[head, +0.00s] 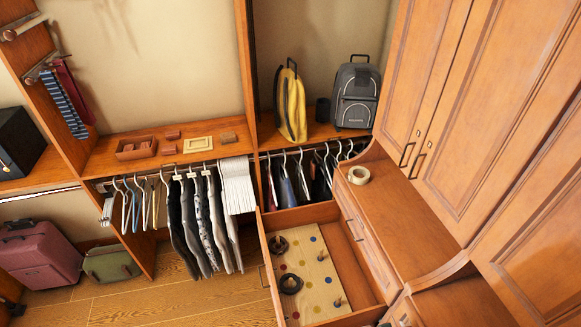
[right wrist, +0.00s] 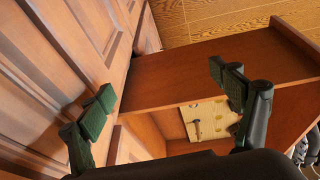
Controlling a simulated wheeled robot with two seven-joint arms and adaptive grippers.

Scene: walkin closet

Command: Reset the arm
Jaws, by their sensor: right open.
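My right gripper (right wrist: 163,97) is open in the right wrist view, its two dark padded fingers wide apart with nothing between them. Beyond the fingers are a wooden counter top (right wrist: 200,70) and, lower, an open drawer with a light pegboard (right wrist: 205,118). My left gripper is in neither view. In the head view the pegboard (head: 315,262) lies in the open drawer (head: 353,268), with coloured dots, pegs and two dark rings (head: 279,245) (head: 291,284) on it. A roll of tape (head: 358,175) lies on the counter top.
Tall wooden cabinet doors (head: 490,110) stand at the right. Hanging clothes (head: 205,225) are left of the drawer. A yellow bag (head: 292,105) and grey backpack (head: 356,97) stand on the back shelf. A red suitcase (head: 38,260) is at left. The wood floor (head: 180,300) is partly clear.

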